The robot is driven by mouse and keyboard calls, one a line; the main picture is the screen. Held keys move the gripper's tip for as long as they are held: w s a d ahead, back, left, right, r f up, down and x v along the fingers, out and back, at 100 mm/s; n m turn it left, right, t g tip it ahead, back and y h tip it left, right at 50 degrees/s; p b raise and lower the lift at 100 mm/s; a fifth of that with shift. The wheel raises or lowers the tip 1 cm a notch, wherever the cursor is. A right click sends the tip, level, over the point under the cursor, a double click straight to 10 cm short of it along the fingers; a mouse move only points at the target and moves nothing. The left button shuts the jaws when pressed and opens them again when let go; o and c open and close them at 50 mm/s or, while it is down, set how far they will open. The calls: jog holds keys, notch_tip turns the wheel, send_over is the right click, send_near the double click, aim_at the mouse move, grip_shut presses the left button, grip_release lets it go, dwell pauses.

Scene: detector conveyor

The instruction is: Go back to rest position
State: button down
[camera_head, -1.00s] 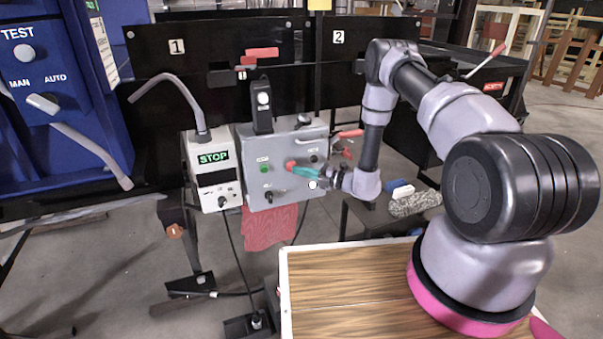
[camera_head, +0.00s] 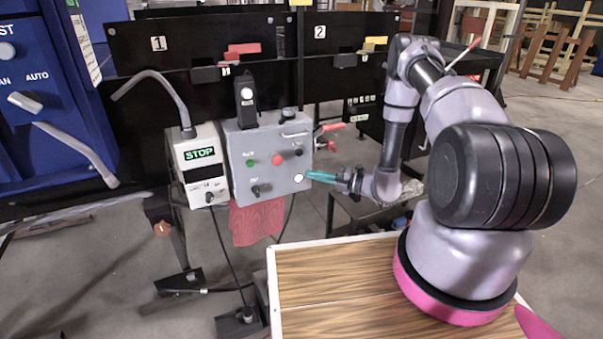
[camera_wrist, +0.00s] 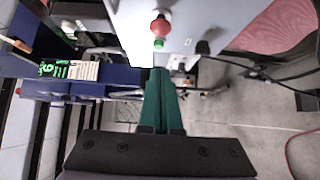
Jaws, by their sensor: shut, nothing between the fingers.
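My gripper (camera_head: 308,175) is shut and empty, with teal fingers pointing left at the grey control box (camera_head: 240,182). The closed fingers also show in the wrist view (camera_wrist: 161,98), just short of the box. In the head view the fingertips are close to the box's right side; I cannot tell the exact gap. The box carries a red button (camera_head: 277,160), a green button (camera_head: 250,161) and black knobs. My arm is bent and reaches leftward from its pink-ringed base.
A wood-topped surface (camera_head: 330,275) lies in front. A blue cabinet (camera_head: 65,90) is at left.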

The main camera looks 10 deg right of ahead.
jog(key=shift+s+d, duration=0.25)
jog(key=shift+d, duration=0.25)
jog(key=s+a+r+n+g+h, duration=0.1)
jog(key=s+r+n+g, duration=0.2)
jog(key=r+n, duration=0.5)
jog(key=s+a+r+n+g+h, duration=0.1)
jog(key=s+r+n+g, duration=0.2)
jog(key=r+n, duration=0.55)
jog(key=s+a+r+n+g+h, duration=0.1)
jog(key=s+r+n+g, duration=0.25)
jog(key=r, duration=0.85)
jog(key=s+d+r+n+t+h, duration=0.4)
jog(key=s+d+r+n+h, duration=0.1)
jog(key=s+r+n, duration=0.3)
jog(key=s+d+r+n+t+h, duration=0.4)
jog(key=s+d+r+n+h, duration=0.1)
jog(key=s+r+n, duration=0.4)
jog(key=shift+r+n+h, duration=0.3)
jog(key=shift+r+h, duration=0.1)
jog(key=shift+r, duration=0.05)
jog(key=c, duration=1.5)
grip_release()
jog(key=shift+c, duration=0.2)
